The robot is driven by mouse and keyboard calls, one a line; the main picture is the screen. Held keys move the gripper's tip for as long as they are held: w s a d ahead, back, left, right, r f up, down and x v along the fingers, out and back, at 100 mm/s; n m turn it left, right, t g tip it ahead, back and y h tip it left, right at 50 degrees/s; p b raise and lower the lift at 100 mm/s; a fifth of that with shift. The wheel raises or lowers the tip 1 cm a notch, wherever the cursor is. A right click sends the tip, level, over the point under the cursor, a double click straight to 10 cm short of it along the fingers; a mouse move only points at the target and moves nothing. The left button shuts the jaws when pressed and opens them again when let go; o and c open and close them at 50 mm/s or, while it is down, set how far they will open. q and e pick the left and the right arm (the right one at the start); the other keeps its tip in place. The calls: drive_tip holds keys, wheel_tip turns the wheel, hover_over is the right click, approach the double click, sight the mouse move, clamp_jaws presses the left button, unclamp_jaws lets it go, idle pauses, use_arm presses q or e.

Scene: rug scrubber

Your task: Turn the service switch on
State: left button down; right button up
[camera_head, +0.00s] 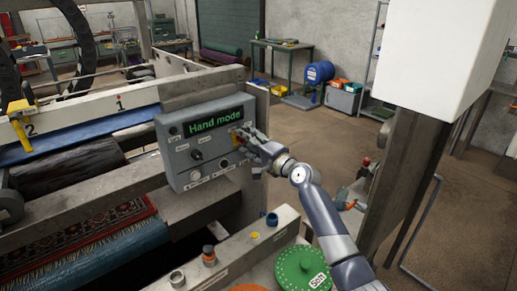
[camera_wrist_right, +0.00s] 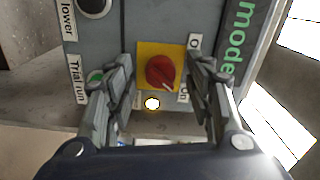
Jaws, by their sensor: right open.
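The service switch, a red rotary knob on a yellow plate (camera_wrist_right: 160,72), is between the fingers of my right gripper (camera_wrist_right: 162,78) in the right wrist view. The fingers are open, one on each side, with gaps to the knob. A white mark on the knob points to the lower right, toward the "On" label (camera_wrist_right: 183,93). In the head view my right gripper (camera_head: 246,143) is at the right side of the grey control panel (camera_head: 183,165) and mostly hides the switch. The panel display (camera_head: 215,122) reads "Hand mode". My left gripper is not in view.
A small round lamp (camera_wrist_right: 152,103) glows beside the knob. A green button (camera_wrist_right: 95,76) labelled "Trial run" is near one finger. A metal beam (camera_head: 230,258) and a green round lid (camera_head: 302,268) are below my right arm. Open floor lies beyond the panel.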

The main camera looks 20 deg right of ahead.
drive_tip(key=v, duration=1.1)
drive_tip(key=shift+s, duration=0.25)
drive_tip(key=shift+d, duration=0.1)
